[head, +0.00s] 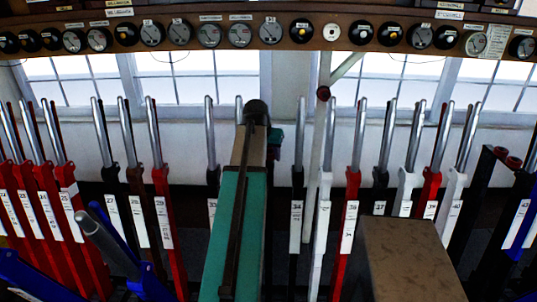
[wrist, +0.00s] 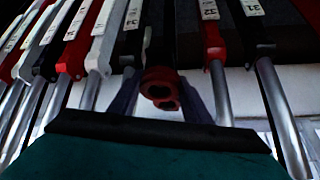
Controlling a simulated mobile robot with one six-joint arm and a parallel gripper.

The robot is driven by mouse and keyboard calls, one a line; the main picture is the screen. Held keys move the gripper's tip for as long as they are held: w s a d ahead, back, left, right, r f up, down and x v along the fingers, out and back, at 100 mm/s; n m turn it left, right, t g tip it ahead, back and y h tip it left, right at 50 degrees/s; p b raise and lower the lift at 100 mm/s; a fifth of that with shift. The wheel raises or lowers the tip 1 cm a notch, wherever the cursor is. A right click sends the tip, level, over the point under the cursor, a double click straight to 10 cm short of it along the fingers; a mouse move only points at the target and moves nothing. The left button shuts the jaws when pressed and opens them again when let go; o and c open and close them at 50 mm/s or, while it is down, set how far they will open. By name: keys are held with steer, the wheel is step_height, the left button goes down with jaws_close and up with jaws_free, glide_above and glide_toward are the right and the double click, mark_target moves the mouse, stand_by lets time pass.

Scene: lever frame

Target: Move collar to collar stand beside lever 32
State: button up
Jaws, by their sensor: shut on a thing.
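A red collar (wrist: 160,86) shows between the two dark fingers of my gripper (wrist: 160,82) in the wrist view, and the gripper is shut on it. A black upright part (wrist: 147,42) sits just beyond the collar, like a collar stand; I cannot tell whether they touch. The red lever marked 32 (wrist: 213,38) stands just right of the gripper there, in an inverted view. In the head view my green arm reaches to the lever row, its dark end (head: 257,112) in front. The collar, the fingers and lever 32 are hidden there.
Levers stand close on both sides, with black lever 34 (head: 296,215) to the arm's right. A black stand (head: 482,180) with red collars (head: 512,162) is at the right. A brown box top (head: 410,255) lies at front right. The instrument shelf (head: 330,32) runs above.

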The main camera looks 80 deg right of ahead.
steer(key=shift+f+b, duration=0.3)
steer(key=shift+f, duration=0.55)
steer(key=o, duration=1.1)
steer(key=shift+o, duration=0.6)
steer(key=shift+r, duration=0.15)
steer(key=p+v, duration=0.6)
steer(key=v, duration=0.2)
steer(key=shift+a+r, duration=0.15)
steer(key=shift+r, duration=0.15)
stand_by(0.4)
steer(key=shift+r, duration=0.1)
steer(key=b+v, duration=0.3)
steer(key=v, duration=1)
steer(key=shift+a+r+b, duration=0.15)
steer(key=shift+r+b, duration=0.15)
steer(key=shift+b, duration=0.1)
stand_by(0.3)
stand_by(0.6)
